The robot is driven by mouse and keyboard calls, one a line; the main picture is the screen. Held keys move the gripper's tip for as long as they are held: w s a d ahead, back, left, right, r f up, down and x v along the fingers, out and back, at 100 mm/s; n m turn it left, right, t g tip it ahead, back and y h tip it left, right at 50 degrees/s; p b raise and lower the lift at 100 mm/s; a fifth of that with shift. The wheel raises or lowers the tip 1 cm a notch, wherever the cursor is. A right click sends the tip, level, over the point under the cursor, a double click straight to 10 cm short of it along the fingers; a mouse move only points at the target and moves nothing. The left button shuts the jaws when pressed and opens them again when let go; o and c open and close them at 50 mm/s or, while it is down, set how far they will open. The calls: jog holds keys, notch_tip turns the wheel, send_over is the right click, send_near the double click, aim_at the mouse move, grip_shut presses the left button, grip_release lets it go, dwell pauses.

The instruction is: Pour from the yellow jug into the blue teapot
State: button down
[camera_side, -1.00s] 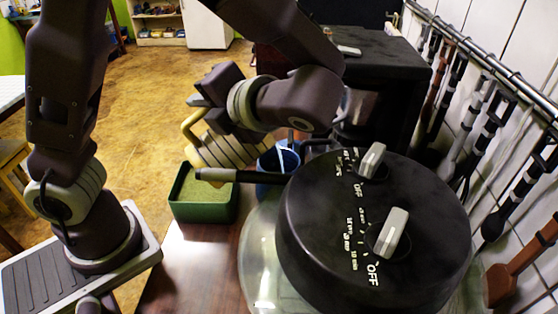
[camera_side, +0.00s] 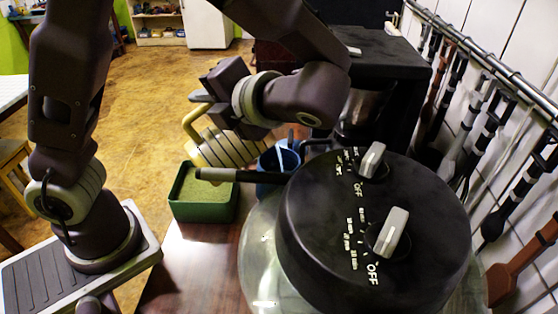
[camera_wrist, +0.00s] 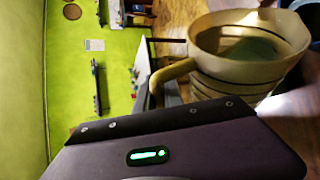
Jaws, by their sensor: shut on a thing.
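My gripper (camera_side: 202,98) is shut on the handle of the yellow jug. The jug (camera_side: 222,150) has dark bands and is held tilted above the green box, just left of the teapot. In the wrist view the jug (camera_wrist: 235,75) shows its open mouth, with a grey-green patch inside that may be its contents. The blue teapot (camera_side: 277,163) stands right of the jug, partly hidden by the cooker's black handle and my wrist. A blue edge at the top right of the wrist view may be the teapot. No pouring stream shows.
A green box (camera_side: 203,206) with a green top stands below the jug. A large black-lidded cooker (camera_side: 330,235) with two knobs fills the front, its handle reaching toward the jug. A black machine (camera_side: 385,60) stands behind. Utensils hang along the right wall.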

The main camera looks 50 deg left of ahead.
aim_at(195, 115)
dwell(0.4)
jog(key=shift+s+f, duration=0.2)
jog(key=shift+s+a+f+n+t+h, duration=0.1)
jog(key=shift+s+f+n+t+h, duration=0.1)
jog(key=shift+s+n+t, duration=0.3)
jog(key=shift+s+a+f+n+t+h, duration=0.1)
jog(key=shift+s+n+t+h, duration=0.1)
jog(key=shift+s+n+t, duration=0.25)
jog(key=shift+n, duration=0.45)
jog(key=shift+s+f+t, duration=0.2)
jog(key=shift+f+t, duration=0.15)
jog(key=shift+f, duration=0.05)
jog(key=s+a+f+n+t, duration=0.1)
jog(key=s+f+n+t, duration=0.1)
jog(key=s+n+t, duration=0.3)
jog(key=shift+n+h, duration=0.3)
jog(key=shift+n, duration=0.1)
jog(key=r, duration=0.5)
jog(key=shift+s, duration=0.35)
